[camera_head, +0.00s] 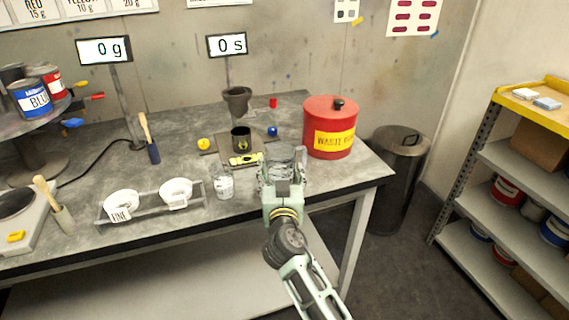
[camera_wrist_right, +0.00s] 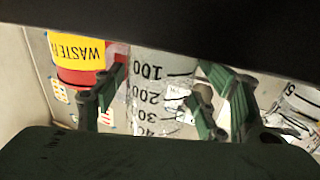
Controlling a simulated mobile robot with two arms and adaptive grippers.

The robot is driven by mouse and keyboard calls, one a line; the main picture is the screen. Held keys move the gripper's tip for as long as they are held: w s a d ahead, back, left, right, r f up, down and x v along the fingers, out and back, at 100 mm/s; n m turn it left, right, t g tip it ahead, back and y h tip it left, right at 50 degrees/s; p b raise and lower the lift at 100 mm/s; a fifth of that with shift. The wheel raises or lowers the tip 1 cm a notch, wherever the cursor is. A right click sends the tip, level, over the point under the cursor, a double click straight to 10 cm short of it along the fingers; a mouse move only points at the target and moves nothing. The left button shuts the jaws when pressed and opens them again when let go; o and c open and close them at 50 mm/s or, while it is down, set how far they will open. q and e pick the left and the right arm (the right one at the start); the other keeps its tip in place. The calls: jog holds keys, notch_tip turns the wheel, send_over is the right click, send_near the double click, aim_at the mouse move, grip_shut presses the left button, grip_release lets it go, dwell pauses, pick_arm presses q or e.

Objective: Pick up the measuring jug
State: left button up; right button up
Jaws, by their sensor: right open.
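The measuring jug (camera_wrist_right: 148,85) is clear with black graduations reading 100, 200 and further marks. In the right wrist view it stands between the two spread fingers of my right gripper (camera_wrist_right: 160,108). The fingers are open, and whether either touches the jug cannot be told. In the head view my right gripper (camera_head: 283,165) is over the front right part of the grey table (camera_head: 330,188) and hides most of the jug. My left gripper is not in view.
A smaller clear beaker (camera_head: 222,184) stands left of the gripper. The red waste can (camera_head: 330,125) is close behind right. A black cup (camera_head: 241,138), a yellow device (camera_head: 245,159) and white bowls (camera_head: 175,190) are farther left. A shelf (camera_head: 515,160) stands at right.

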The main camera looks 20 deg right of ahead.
jog(key=shift+x, duration=1.1)
jog(key=c, duration=1.1)
